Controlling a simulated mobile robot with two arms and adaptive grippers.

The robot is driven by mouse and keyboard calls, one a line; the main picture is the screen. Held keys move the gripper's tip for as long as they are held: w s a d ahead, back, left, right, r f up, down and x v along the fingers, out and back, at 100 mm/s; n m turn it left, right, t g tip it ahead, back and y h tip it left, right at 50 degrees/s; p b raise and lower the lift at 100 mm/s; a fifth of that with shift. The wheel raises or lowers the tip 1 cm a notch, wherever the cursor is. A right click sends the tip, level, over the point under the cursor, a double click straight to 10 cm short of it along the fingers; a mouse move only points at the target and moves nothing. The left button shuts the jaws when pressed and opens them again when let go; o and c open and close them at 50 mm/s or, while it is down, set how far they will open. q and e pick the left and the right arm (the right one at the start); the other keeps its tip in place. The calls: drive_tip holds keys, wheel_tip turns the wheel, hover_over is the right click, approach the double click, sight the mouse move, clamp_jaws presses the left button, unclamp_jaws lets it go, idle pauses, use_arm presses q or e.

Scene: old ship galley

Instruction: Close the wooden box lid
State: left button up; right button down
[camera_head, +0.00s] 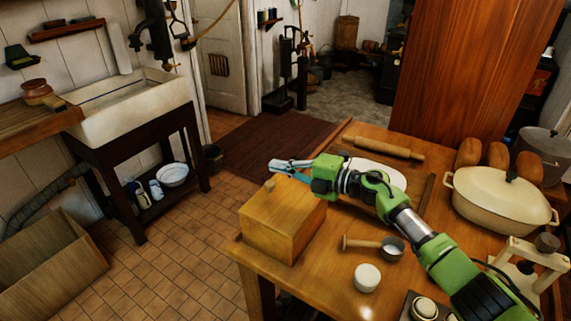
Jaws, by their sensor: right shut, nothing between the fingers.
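The wooden box (284,226) stands on the near left part of the wooden table (325,274). My right gripper (273,165) is shut and empty, just above and behind the far edge of the box top. The green right arm reaches in from the lower right and covers the box's far right corner. I cannot tell whether the gripper touches the box. My left gripper is not in view.
A ladle-like tool (391,248), a small white jar (367,277) and a large cream pot (502,201) stand on the table. A rolling pin (383,147) and a white oval dish (378,172) lie farther back.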

sight(271, 183)
drive_tip(key=shift+w+a+f+g+h+p, duration=0.15)
drive_tip(key=shift+w+a+f+h+p, duration=0.1)
drive_tip(key=shift+a+f+h, duration=0.25)
drive_tip(key=shift+w+a+f+g+h+p, duration=0.1)
drive_tip(key=shift+w+a+f+g+h, duration=0.15)
drive_tip(key=shift+f, duration=0.3)
drive_tip(key=shift+a+f, duration=0.25)
drive_tip(key=shift+f, duration=0.05)
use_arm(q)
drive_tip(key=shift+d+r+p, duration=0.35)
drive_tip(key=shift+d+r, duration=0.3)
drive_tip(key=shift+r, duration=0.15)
use_arm(e)
drive_tip(key=shift+w+a+f+h, duration=0.2)
drive_tip(key=shift+f+h, duration=0.1)
drive_tip(key=shift+f, duration=0.15)
drive_tip(key=shift+w+a+f+h, duration=0.15)
drive_tip(key=shift+f+h, duration=0.1)
drive_tip(key=shift+f, duration=0.15)
drive_tip(key=shift+s, duration=0.1)
